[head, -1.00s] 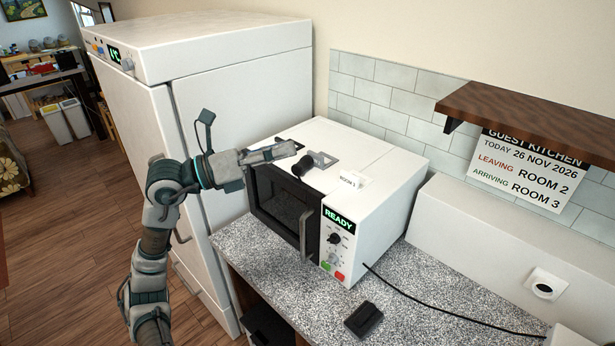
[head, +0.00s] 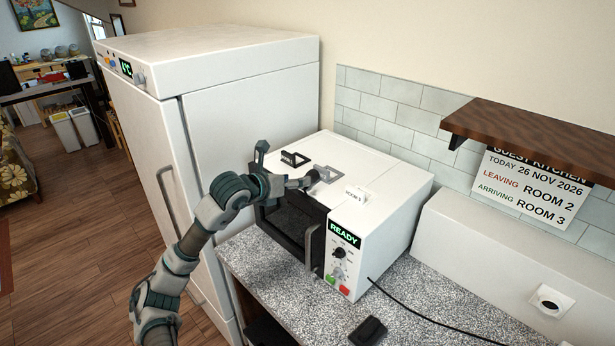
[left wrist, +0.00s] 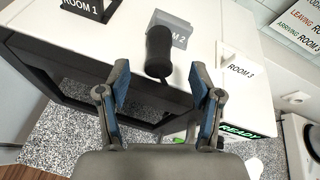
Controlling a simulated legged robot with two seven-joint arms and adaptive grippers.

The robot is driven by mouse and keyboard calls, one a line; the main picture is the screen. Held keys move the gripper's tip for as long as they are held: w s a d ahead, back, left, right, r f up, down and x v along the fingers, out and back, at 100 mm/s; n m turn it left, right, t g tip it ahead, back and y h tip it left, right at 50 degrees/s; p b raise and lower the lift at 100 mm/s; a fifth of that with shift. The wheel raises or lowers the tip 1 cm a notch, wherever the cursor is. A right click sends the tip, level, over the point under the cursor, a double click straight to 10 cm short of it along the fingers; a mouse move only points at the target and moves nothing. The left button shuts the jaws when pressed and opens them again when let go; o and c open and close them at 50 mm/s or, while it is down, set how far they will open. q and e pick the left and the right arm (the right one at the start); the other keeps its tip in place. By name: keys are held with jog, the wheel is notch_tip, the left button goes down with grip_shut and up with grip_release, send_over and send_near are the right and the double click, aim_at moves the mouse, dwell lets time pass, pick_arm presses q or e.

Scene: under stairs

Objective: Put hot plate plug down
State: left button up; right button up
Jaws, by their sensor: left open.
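A black plug (left wrist: 158,52), which I take for the hot plate plug, is at the grey ROOM 2 card holder (left wrist: 172,28) on top of the white oven in the left wrist view. My left gripper (left wrist: 159,75) is open, its two fingers apart. The plug is just beyond and between the fingertips, and I see no finger touching it. In the head view the left gripper (head: 305,181) is over the oven's front top edge and mostly hides the plug. My right gripper is not in view.
The white oven (head: 385,185) with a READY display stands on a speckled counter (head: 280,305). A ROOM 1 holder (head: 294,159) and a ROOM 3 card (head: 355,194) stand on it. A tall white cabinet (head: 250,110) is to the left, a wooden shelf (head: 530,135) to the right.

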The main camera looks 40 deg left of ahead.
pick_arm(q)
jog(key=shift+w+a+f, duration=0.1)
jog(key=shift+w+f, duration=0.1)
jog(key=shift+w, duration=0.25)
jog(key=p+x, duration=0.2)
jog(key=x, duration=0.2)
jog(key=shift+w+a, duration=0.1)
jog(key=shift+w, duration=0.15)
jog(key=shift+w+f, duration=0.1)
jog(key=shift+w, duration=0.05)
grip_shut()
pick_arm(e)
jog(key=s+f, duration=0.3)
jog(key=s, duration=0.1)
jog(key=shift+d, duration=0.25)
